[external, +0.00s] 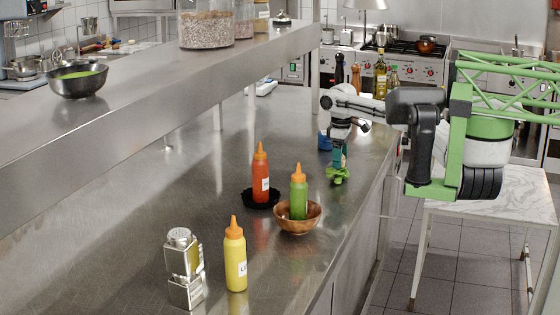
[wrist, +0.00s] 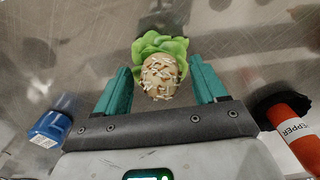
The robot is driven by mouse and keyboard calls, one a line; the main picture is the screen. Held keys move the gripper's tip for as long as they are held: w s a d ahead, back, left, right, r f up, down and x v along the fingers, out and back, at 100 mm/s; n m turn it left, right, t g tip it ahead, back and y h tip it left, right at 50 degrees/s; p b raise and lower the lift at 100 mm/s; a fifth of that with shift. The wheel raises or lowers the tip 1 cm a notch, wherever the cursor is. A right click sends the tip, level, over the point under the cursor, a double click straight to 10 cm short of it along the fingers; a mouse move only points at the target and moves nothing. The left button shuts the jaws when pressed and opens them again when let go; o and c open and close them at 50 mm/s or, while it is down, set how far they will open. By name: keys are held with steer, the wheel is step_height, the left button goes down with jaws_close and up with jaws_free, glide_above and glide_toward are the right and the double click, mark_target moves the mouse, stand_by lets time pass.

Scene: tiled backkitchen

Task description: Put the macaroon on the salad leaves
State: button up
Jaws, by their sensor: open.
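The salad leaves (external: 338,176) are a bright green ruffled clump on the steel counter, below my gripper (external: 338,157). In the wrist view the leaves (wrist: 150,48) show behind the macaroon (wrist: 160,77), which is pale tan with white and brown sprinkles. The macaroon overlaps the near part of the leaves and appears to lie on them; exact contact is hidden. My gripper (wrist: 161,90) is open, its teal fingers on either side of the macaroon with gaps visible. I cannot make out the macaroon in the external view.
A red bottle (external: 261,178) stands in a black dish (external: 248,198). A green bottle (external: 298,196) stands in a wooden bowl (external: 311,219). A yellow bottle (external: 236,262) and metal shakers (external: 185,270) are nearer. A blue object (external: 324,141) is beside my gripper. A shelf (external: 150,105) overhangs the left.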

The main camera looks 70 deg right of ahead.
step_height(320, 180, up, 12)
steer(key=shift+r, duration=0.15)
stand_by(0.3)
stand_by(0.5)
